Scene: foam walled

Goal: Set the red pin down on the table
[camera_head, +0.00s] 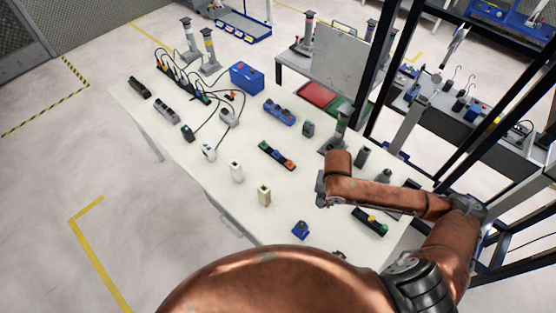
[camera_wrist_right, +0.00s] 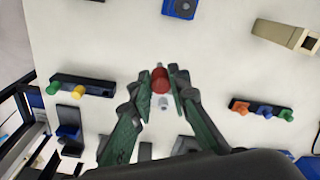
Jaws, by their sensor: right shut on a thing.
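The red pin (camera_wrist_right: 159,80) is between the fingertips of my right gripper (camera_wrist_right: 164,78) in the right wrist view. The gripper is shut on it, over the pale table (camera_wrist_right: 215,55). A small light grey piece shows just below the red part; I cannot tell if it belongs to the pin. The gap between pin and table cannot be judged. In the head view my right arm reaches over the table (camera_head: 300,180) from the lower right, and its forearm hides the pin. My left gripper is not in view.
A black holder with yellow and green pins (camera_wrist_right: 98,89) lies left in the wrist view. A holder with orange, blue and green pins (camera_wrist_right: 264,110) lies right. A blue block (camera_head: 300,230) and a beige block (camera_head: 264,195) stand near the table's front. Bare tabletop surrounds the pin.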

